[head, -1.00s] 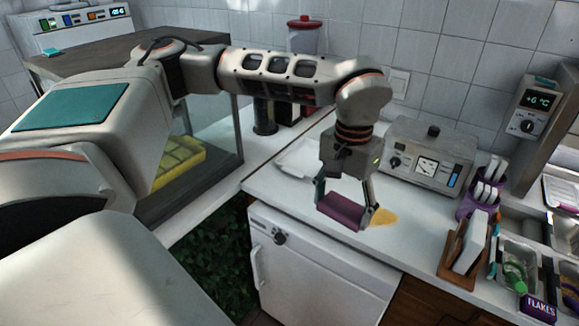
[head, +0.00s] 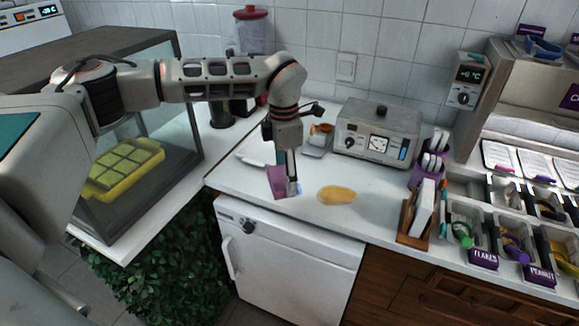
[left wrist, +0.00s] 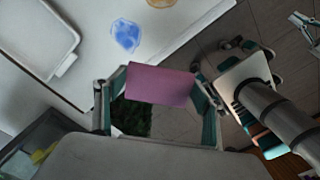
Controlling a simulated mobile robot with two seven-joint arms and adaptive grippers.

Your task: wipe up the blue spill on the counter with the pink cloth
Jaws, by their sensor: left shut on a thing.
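My left gripper (head: 291,186) is shut on the pink cloth (head: 277,182), a mauve-pink piece seen nearly edge-on in the head view. The cloth (left wrist: 161,85) spans between both fingers in the left wrist view. The blue spill (left wrist: 126,35) is a small bright patch on the white counter, in front of the cloth and apart from it in that view. In the head view only a bit of blue (head: 298,188) shows beside the fingertips. A pale part at the left wrist view's right edge may be my right gripper (left wrist: 304,22); it is too small to read.
An orange-yellow spill (head: 337,194) lies right of the gripper on the counter. A white tray (head: 256,153) is behind left. A grey appliance (head: 377,132), a wooden holder (head: 415,217) and topping bins (head: 483,258) stand farther right. The counter's front edge is close.

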